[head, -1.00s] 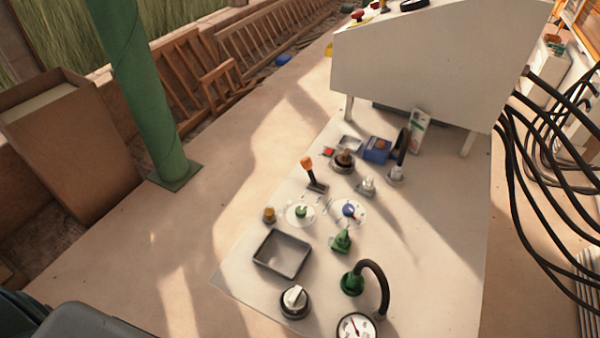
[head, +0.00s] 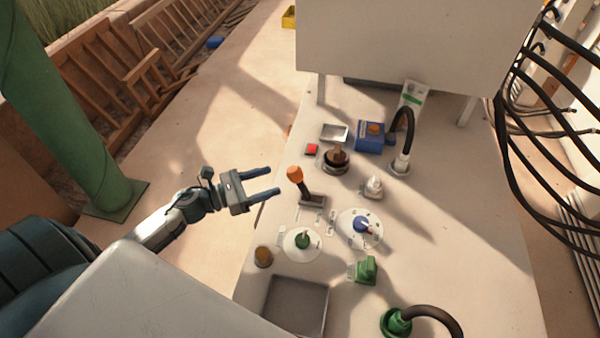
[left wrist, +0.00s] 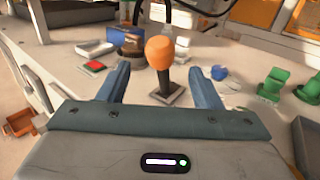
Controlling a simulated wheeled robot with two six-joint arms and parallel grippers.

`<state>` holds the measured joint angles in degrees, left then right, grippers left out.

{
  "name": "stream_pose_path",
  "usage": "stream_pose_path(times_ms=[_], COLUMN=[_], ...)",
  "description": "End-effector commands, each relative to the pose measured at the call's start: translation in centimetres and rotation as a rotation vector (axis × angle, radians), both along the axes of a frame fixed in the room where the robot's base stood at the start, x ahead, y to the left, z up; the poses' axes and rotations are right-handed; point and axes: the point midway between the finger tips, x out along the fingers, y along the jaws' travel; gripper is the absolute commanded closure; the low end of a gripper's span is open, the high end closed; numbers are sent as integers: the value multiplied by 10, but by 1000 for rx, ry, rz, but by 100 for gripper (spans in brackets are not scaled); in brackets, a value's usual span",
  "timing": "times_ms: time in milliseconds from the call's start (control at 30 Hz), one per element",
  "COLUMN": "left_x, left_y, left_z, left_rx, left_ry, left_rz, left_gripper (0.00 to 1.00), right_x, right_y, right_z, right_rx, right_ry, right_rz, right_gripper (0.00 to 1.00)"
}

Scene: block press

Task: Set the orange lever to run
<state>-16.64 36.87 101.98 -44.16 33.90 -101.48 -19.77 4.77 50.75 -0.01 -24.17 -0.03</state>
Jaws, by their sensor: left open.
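The orange lever (head: 296,174) has an orange knob on a dark stick. It leans to the left in the head view, rising from a grey base plate (head: 313,199) on the white table. In the left wrist view the orange knob (left wrist: 160,52) appears ahead, between the two fingers. My left gripper (head: 275,181) is open, with blue-grey fingers pointing at the lever from the left. The fingertips look a short way from the knob, with nothing between them. It also shows in the left wrist view (left wrist: 160,88). Small labels beside the base are too small to read. My right gripper is not visible.
Two round dials, one with a green knob (head: 302,240) and one with a blue knob (head: 362,225), stand nearby. A red button (head: 312,149), dark knob (head: 336,158) and blue box (head: 370,137) lie beyond. A grey tray (head: 297,305) is nearer me.

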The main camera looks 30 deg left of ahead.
Motion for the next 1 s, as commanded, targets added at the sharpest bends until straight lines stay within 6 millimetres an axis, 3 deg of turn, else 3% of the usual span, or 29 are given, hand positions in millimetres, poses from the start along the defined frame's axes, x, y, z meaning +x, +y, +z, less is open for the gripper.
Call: stream_pose_path(times_ms=[300,600,1000], left_x=[38,71,79], left_y=[-31,-58,-65], left_z=[5,3,0], left_rx=[-10,-8,-6], left_ry=[1,3,5], left_rz=[5,6,5], left_gripper=[41,41,41], right_x=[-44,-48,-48], right_y=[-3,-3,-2], right_z=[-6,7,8], right_rx=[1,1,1], right_ry=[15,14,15], right_rz=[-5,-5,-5], right_gripper=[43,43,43])
